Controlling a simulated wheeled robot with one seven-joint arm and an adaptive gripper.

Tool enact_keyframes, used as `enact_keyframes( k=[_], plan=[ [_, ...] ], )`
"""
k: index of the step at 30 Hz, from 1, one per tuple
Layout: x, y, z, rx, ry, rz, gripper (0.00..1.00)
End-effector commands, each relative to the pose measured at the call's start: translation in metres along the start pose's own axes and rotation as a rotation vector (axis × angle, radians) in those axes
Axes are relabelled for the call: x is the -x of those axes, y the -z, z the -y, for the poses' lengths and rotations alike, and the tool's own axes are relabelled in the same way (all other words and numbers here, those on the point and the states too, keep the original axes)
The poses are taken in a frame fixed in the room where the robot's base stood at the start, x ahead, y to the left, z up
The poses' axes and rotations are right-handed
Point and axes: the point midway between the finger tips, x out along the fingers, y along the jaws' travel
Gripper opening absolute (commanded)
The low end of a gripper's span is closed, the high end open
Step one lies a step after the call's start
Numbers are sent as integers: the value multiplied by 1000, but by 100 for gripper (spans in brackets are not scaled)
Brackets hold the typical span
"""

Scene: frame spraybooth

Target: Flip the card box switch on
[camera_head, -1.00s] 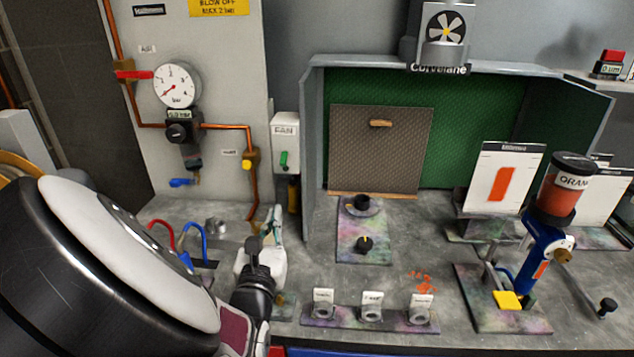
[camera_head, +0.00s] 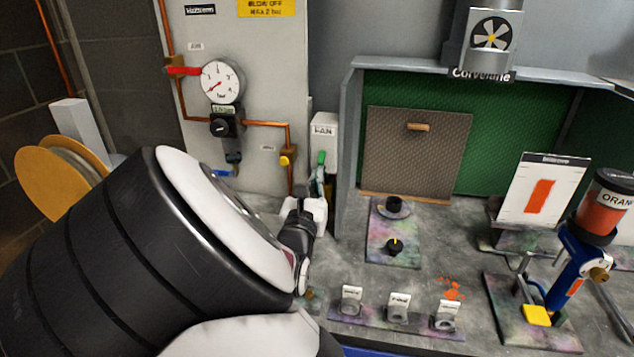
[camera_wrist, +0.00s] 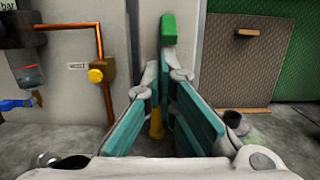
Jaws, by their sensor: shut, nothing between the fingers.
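A white box labelled FAN (camera_head: 323,126) is fixed beside the booth's left wall. It is the only switch box I make out; no card box label is readable. Its green lever (camera_head: 321,158) also shows in the wrist view (camera_wrist: 168,30). My gripper (camera_head: 319,178) is shut and empty, its fingertips just below the lever in the head view. In the wrist view the teal-padded fingers (camera_wrist: 165,78) point toward the box, with the lever straight beyond their tips. I cannot tell whether they touch it. The fingers and wrist hide the box's lower part.
A copper pipe with a yellow knob (camera_head: 285,161) runs left of the box. The pressure gauge (camera_head: 221,82) and blue valve handle (camera_head: 226,173) are further left. The booth wall (camera_head: 349,150) stands close on the right. Two dark knobs and small labelled cups sit on the bench.

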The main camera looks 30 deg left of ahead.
Motion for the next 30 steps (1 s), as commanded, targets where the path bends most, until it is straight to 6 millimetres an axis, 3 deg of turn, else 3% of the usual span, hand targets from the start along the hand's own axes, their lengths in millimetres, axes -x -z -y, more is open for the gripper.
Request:
enact_keyframes(
  k=[30],
  plan=[
    [5,-7,1,-1,2,-125,0]
  ],
)
